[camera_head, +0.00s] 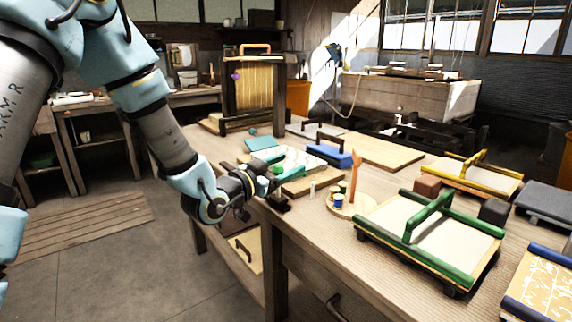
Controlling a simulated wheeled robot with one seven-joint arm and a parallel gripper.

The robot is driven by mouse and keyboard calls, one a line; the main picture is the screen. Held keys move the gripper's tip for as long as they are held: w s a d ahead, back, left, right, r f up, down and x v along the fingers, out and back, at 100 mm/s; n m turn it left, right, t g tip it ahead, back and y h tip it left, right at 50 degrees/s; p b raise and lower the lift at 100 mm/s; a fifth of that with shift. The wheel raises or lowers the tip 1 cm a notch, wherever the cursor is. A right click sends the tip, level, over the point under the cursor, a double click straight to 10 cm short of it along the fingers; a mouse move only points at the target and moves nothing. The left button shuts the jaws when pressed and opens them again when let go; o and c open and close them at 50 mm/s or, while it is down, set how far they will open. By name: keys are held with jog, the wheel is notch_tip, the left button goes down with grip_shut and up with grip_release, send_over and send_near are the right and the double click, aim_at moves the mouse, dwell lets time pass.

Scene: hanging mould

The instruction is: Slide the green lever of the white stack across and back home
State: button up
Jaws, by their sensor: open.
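A low whitish stack (300,157) lies on the table near its far-left part, partly hidden behind my gripper. A small green part (277,168) shows at its near edge, by my gripper; I cannot tell for sure that it is the lever. My gripper (280,191) is open at the table's left edge, just in front of the stack. It looks empty; whether it touches anything is unclear.
A green-framed mould (449,241) with a raised green bar stands at the right front. A round wooden stand (349,207) with small pots and an orange upright tool is right of my gripper. A blue block (330,154) and a teal pad (262,144) lie near the stack.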

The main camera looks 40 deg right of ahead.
grip_shut()
dwell(0.6)
dwell(0.9)
